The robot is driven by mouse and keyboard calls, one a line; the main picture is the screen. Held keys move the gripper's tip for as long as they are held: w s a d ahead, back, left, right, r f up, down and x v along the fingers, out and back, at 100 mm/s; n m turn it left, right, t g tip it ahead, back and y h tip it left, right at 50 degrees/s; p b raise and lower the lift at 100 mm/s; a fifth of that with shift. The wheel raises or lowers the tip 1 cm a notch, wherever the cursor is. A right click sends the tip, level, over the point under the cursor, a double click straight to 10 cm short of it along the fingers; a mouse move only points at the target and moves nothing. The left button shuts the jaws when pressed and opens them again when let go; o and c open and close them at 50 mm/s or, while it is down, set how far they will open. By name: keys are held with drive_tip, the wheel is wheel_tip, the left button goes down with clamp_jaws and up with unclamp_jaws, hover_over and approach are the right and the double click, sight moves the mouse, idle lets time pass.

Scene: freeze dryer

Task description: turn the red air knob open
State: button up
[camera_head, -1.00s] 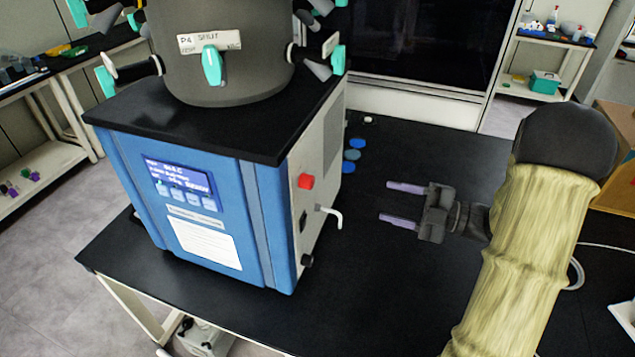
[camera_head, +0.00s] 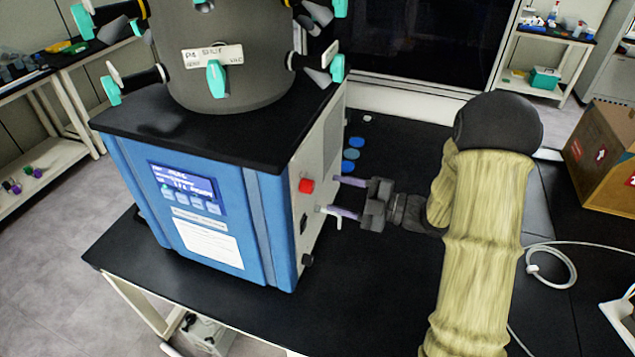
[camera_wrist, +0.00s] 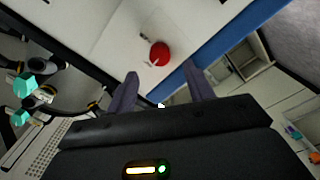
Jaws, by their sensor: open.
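The red air knob (camera_head: 306,186) sits on the right side panel of the blue freeze dryer (camera_head: 225,225). In the wrist view the red knob (camera_wrist: 159,54) lies beyond my fingertips, roughly centred between them, with a small pale mark at its lower left. My gripper (camera_head: 336,196) is open and empty, to the right of the panel and close to it. Its two purple-grey fingers point at the panel. In the head view the lower finger overlaps the white bent spout (camera_head: 338,222) below the knob; I cannot tell whether they touch. The gripper also shows in the wrist view (camera_wrist: 160,82).
A grey drum with teal-handled valves (camera_head: 215,80) stands on the dryer's black top. Blue discs (camera_head: 352,155) lie on the black bench behind my gripper. A cardboard box (camera_head: 605,155) and a white cable (camera_head: 550,265) are at the right. Bench in front of the dryer is clear.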

sight(313, 188)
drive_tip(key=p+x, duration=0.1)
drive_tip(key=x, duration=0.5)
drive_tip(key=shift+p, duration=0.4)
drive_tip(key=c, duration=1)
